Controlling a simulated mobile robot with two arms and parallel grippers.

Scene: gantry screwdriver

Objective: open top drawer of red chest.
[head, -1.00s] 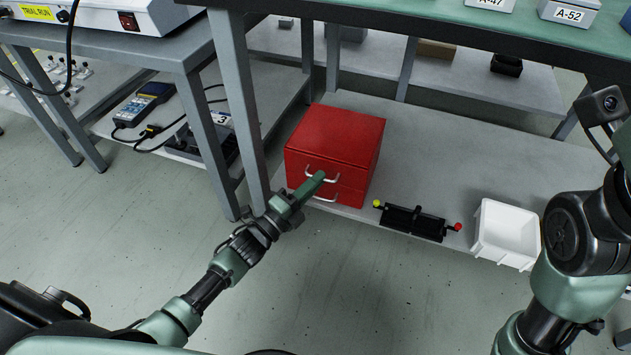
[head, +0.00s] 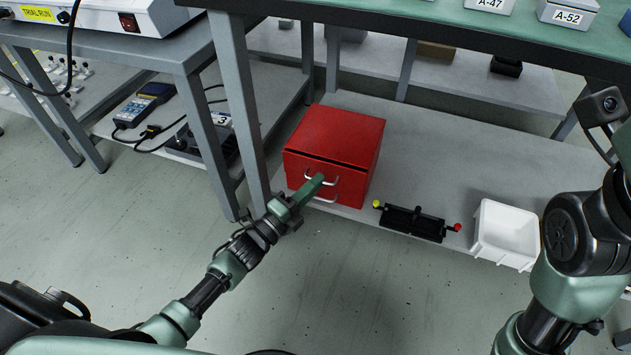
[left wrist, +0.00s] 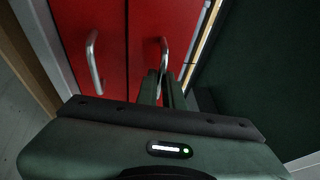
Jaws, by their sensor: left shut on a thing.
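The red chest (head: 340,140) stands on the low grey shelf at the picture's middle, with two drawers, each with a metal bar handle. The top drawer (head: 318,169) stands slightly out, with a dark gap under the chest's top edge. My left gripper (head: 318,180) is at the front of the chest, shut on the top drawer's handle (head: 322,178). In the left wrist view that handle (left wrist: 163,50) sits at the fingertips (left wrist: 160,76); the lower drawer's handle (left wrist: 93,60) is to the left, free. My right arm shows at the right edge, its gripper out of sight.
A black fixture with yellow and red knobs (head: 415,222) and a white bin (head: 506,234) stand on the shelf to the right. A grey table leg (head: 238,110) rises just left of the chest. The floor in front is clear.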

